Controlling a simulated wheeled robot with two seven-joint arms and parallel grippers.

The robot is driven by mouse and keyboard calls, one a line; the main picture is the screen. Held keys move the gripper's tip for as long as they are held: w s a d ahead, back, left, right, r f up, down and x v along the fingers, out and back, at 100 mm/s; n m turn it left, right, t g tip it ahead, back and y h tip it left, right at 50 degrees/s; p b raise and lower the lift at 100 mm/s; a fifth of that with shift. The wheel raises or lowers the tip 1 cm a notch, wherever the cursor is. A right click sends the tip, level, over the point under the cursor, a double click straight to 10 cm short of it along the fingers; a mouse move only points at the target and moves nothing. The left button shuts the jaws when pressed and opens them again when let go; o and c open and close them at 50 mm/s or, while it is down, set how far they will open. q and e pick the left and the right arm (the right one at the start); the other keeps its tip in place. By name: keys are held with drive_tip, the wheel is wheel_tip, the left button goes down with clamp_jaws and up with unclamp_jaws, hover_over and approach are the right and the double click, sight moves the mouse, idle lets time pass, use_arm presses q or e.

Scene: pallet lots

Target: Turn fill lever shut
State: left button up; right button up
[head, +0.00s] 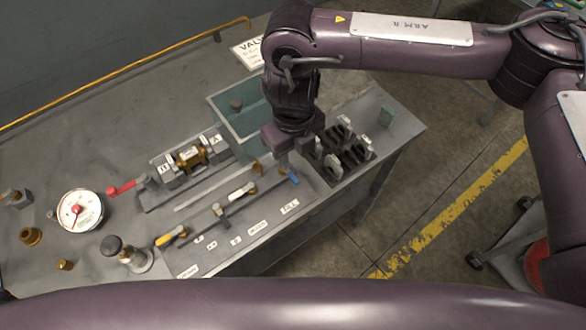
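A row of small valves with yellow (172,236), white (242,190) and blue (291,176) lever handles runs along a pipe on the grey bench. A label that appears to read FILL (290,207) lies in front of the blue handle, the nearest of the three to it. My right gripper (283,157) points down just behind the blue handle. Its fingers are small and dark, so I cannot tell whether they are open or touching the handle. My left gripper is out of view.
A clamp fixture (172,172) with a red handle, a dial gauge (80,211) and a black-knobbed fitting (126,252) stand to the left. A green-grey bin (222,112) is behind my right gripper. A dark slotted rack (345,150) stands to its right, near the bench edge.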

sight(293, 177)
wheel_tip(293, 177, down, 7)
drive_tip(key=shift+a+f, duration=0.1)
drive_tip(key=shift+f, duration=0.1)
idle(0.3)
clamp_jaws()
